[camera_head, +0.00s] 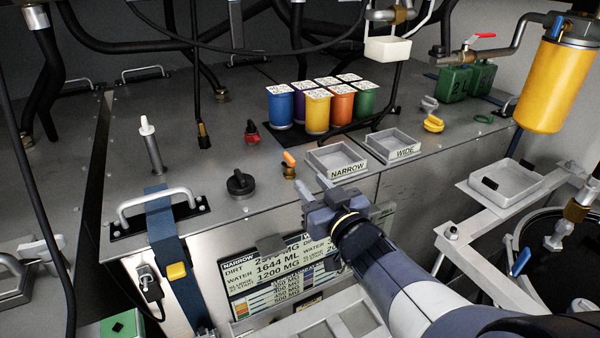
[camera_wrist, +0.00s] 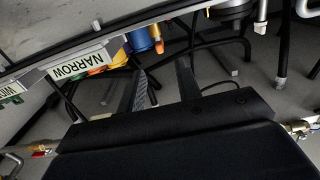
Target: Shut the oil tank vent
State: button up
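A small brass valve with an orange handle (camera_head: 289,163) stands on the grey tank top, left of the tray labelled NARROW; it may be the vent, but no label says so. The handle is tilted. A black round cap (camera_head: 240,183) and a red knob (camera_head: 251,131) also sit on the tank top. My gripper (camera_head: 312,184) is just in front of the orange-handled valve and to its right, by the tank's front edge. Its fingers are apart and hold nothing.
The NARROW tray (camera_head: 336,153) and WIDE tray (camera_head: 393,142) are close to my gripper. Several coloured canisters (camera_head: 318,109) stand behind. A metal handle (camera_head: 157,201) and blue strap (camera_head: 168,250) are at left. Hoses hang over the tank.

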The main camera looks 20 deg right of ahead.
aim_at(293, 164)
jog(key=shift+s+d, duration=0.15)
jog(key=shift+s, duration=0.75)
jog(key=shift+w, duration=0.1)
jog(key=w, duration=0.3)
jog(key=w+a, duration=0.1)
jog(key=w, duration=0.3)
jog(key=w+a+p, duration=0.1)
jog(key=w, duration=0.2)
jog(key=shift+w, duration=0.35)
jog(key=shift+d, duration=0.1)
jog(key=shift+s+f, duration=0.1)
jog(key=shift+s, duration=0.05)
